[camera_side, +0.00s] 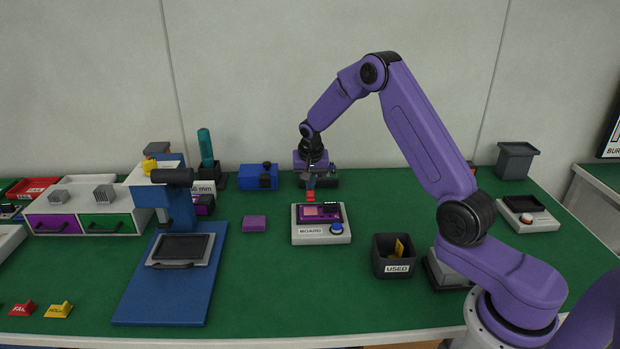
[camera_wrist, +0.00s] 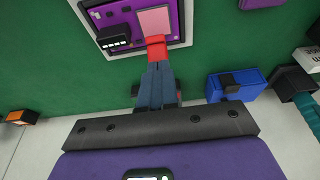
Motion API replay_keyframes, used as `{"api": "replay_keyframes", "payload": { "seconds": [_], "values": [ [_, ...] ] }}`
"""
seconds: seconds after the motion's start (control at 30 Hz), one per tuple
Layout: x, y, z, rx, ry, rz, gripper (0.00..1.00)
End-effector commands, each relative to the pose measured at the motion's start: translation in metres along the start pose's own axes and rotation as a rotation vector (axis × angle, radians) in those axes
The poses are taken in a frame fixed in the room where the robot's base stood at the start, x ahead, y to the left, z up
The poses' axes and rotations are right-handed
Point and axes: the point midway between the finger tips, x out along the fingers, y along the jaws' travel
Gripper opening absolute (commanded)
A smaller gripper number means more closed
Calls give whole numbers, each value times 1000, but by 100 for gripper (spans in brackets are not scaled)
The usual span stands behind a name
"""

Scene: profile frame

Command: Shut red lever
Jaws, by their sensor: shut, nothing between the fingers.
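A red piece (camera_side: 310,196) shows at the purple board (camera_side: 330,211) in the light fixture (camera_side: 306,238), beside a pink pad. It looks like the red lever, but I cannot tell it fully from my fingertips. My gripper (camera_side: 310,188) points down over the fixture, its fingers closed together and holding nothing. In the wrist view, the red piece (camera_wrist: 157,47) lies right at the ends of my gripper's fingers (camera_wrist: 158,66), next to the pink pad (camera_wrist: 155,21). I cannot tell whether they touch. The lever's hinge and angle are hidden.
A blue button (camera_side: 337,228) sits on the fixture's front right. A dark bin marked USED (camera_side: 394,268) stands to the right. A blue box (camera_side: 258,178) stands behind. The green table in front is clear.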

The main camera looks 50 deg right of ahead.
Motion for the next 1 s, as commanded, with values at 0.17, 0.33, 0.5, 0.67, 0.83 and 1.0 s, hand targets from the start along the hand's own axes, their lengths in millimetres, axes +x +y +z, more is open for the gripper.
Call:
{"api": "replay_keyframes", "payload": {
  "seconds": [0.17,0.33,0.5,0.67,0.83,1.0],
  "values": [
    [2,0,8,-1,3,1,0],
    [6,0,20,-2,1,1,0],
    [12,0,33,-2,1,2,0],
    [18,0,42,-1,1,1,0],
    [22,0,48,1,2,1,0],
    [25,0,51,-1,3,0,0]
  ]
}}
